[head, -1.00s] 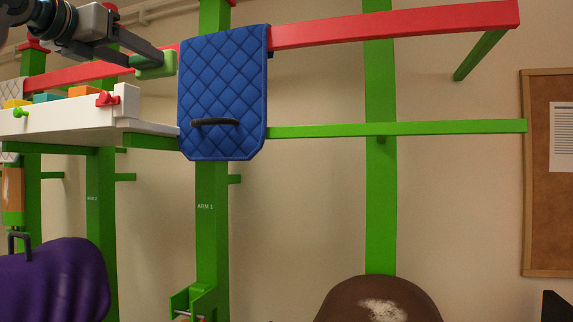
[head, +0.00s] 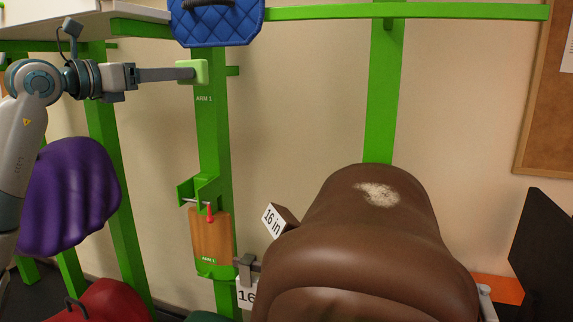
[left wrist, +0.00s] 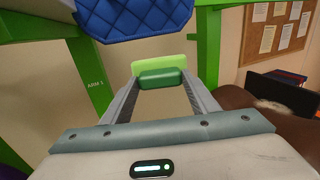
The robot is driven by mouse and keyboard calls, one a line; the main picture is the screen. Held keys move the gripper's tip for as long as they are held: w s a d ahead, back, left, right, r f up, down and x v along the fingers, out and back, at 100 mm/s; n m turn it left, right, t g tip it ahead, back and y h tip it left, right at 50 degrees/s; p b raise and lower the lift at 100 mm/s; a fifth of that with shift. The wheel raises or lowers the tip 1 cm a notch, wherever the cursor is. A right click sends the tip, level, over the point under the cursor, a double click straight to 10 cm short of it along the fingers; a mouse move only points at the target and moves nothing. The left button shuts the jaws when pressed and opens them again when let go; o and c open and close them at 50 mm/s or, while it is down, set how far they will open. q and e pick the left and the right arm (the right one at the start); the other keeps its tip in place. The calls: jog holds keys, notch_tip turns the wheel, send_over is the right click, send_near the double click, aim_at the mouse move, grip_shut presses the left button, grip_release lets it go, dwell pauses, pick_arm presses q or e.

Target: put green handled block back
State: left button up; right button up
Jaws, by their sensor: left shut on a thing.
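My left gripper (head: 182,74) is shut on the green handled block (head: 200,71), held in front of the green post (head: 208,125) marked ARM 1, just below the blue quilted pad (head: 218,28). In the left wrist view the fingers (left wrist: 161,82) close on the block's dark green handle, with its light green face (left wrist: 159,64) beyond. The block is clear of the pad's lower edge in that view. Whether it touches the post cannot be told. My right gripper is not in view.
A white shelf (head: 85,14) is at upper left, its top cut off. A green bracket (head: 199,192) and wooden plate (head: 208,238) are lower on the post. A brown saddle (head: 375,235) fills the lower right; a purple one (head: 70,198) hangs left.

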pick_arm(q)
jog(key=s+a+f+m+g+h, duration=0.1)
jog(key=s+f+g+h, duration=0.15)
jog(key=f, duration=1.15)
jog(key=s+a+f+m+g+h, duration=0.1)
jog(key=s+f+m, duration=0.15)
jog(key=f, duration=1.15)
jog(key=s+a+f, duration=0.3)
jog(key=s+f, duration=0.7)
jog(key=f, duration=0.1)
jog(key=s+a+f, duration=0.2)
jog(key=s+f, duration=0.8)
jog(key=d+f, duration=0.1)
jog(key=d, duration=1)
jog(key=shift+s+d+f, duration=0.15)
jog(key=shift+d+f, duration=0.05)
jog(key=shift+f, duration=0.1)
